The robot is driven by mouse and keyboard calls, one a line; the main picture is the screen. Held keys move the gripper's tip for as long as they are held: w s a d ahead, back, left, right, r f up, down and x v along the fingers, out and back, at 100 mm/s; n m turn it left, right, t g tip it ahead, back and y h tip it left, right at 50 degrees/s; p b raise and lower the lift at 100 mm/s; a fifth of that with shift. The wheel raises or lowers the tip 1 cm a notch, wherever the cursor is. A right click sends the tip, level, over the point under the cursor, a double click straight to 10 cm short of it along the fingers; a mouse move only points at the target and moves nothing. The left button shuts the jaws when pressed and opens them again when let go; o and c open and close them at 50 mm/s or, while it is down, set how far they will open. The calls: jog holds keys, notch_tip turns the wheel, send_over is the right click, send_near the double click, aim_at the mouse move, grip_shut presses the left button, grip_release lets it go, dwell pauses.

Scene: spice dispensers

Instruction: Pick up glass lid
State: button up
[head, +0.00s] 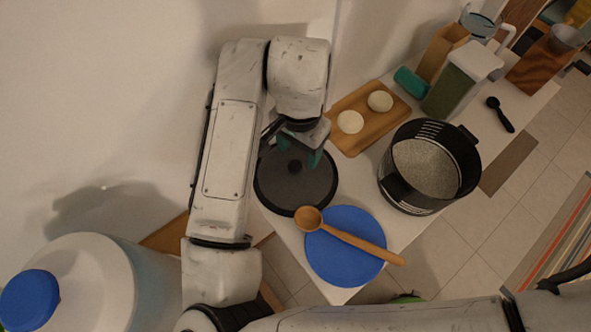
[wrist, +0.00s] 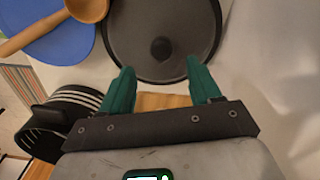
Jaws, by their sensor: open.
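The lid (head: 297,184) is a round, dark grey disc with a black knob at its middle, lying on the white counter below my arm. In the wrist view the lid (wrist: 190,60) fills the top middle, with its knob (wrist: 162,48) just beyond the fingertips. My gripper (head: 300,157) is above the lid's far part in the head view, and its arm hides part of the rim. In the wrist view its two green fingers (wrist: 158,72) are apart with nothing between them. The knob is outside the fingers.
A blue round lid (head: 342,262) with a wooden spoon (head: 355,240) across it lies close to the dark lid. A black pot (head: 425,167) of grain stands to the right. A wooden tray (head: 349,102) with two pale balls is behind. A white wall is at left.

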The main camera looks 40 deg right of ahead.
aim_at(296, 164)
jog(key=f, duration=0.3)
jog(key=f+p, duration=0.1)
jog(key=shift+w+a+f, duration=0.15)
jog(key=shift+a+f, duration=0.1)
jog(key=shift+f, duration=0.15)
jog(key=shift+c, duration=0.4)
grip_shut()
